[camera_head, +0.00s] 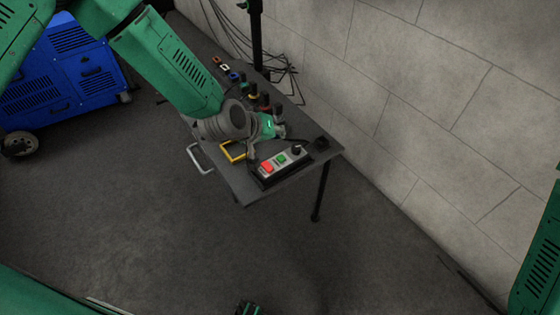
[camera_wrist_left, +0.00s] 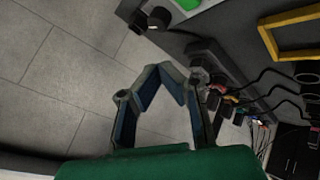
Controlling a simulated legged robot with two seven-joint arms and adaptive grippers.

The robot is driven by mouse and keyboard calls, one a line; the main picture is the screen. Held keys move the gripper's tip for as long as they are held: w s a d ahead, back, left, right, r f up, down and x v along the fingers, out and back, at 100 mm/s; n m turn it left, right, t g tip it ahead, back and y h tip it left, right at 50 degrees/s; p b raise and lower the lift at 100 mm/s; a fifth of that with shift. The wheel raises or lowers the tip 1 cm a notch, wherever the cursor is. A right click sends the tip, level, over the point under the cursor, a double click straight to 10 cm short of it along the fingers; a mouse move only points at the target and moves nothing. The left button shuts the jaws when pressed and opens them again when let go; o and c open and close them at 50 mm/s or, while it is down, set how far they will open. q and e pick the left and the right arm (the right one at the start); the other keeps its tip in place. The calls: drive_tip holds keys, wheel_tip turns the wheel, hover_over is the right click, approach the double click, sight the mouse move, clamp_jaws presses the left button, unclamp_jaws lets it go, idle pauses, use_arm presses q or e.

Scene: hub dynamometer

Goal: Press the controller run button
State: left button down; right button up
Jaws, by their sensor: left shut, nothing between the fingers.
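The controller (camera_head: 281,167) is a grey box with a dark base on the near end of the table. Its face carries a red button (camera_head: 267,168), a green button (camera_head: 282,159) and a black knob (camera_head: 297,150). The green button (camera_wrist_left: 187,3) and black knob (camera_wrist_left: 159,16) show at the top of that view, beyond the fingertips. Contact is not visible.
The dark table (camera_head: 240,190) stands along a block wall (camera_head: 390,100). A yellow frame (camera_head: 231,152) lies left of the controller. Several connectors with cables (camera_head: 265,102) line the wall side. A blue cabinet (camera_head: 65,75) stands far left. The floor in front is clear.

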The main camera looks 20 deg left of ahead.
sight(279, 158)
use_arm(q)
wheel_tip(279, 158, down, 3)
drive_tip(key=shift+f+b, duration=0.15)
drive_tip(key=shift+b, duration=0.9)
drive_tip(key=shift+d+f+b, duration=0.6)
drive_tip(key=shift+f+b, duration=0.05)
drive_tip(key=shift+f, duration=0.25)
drive_tip(key=shift+d+f, duration=0.3)
drive_tip(key=shift+a+f, duration=0.1)
drive_tip(key=shift+a, duration=0.7)
drive_tip(key=shift+d, duration=0.6)
drive_tip(key=shift+a, duration=0.5)
drive_tip(key=shift+d+f, duration=0.15)
drive_tip(key=shift+d, duration=0.3)
drive_tip(key=shift+f+b, duration=0.1)
drive_tip(key=shift+b, duration=0.2)
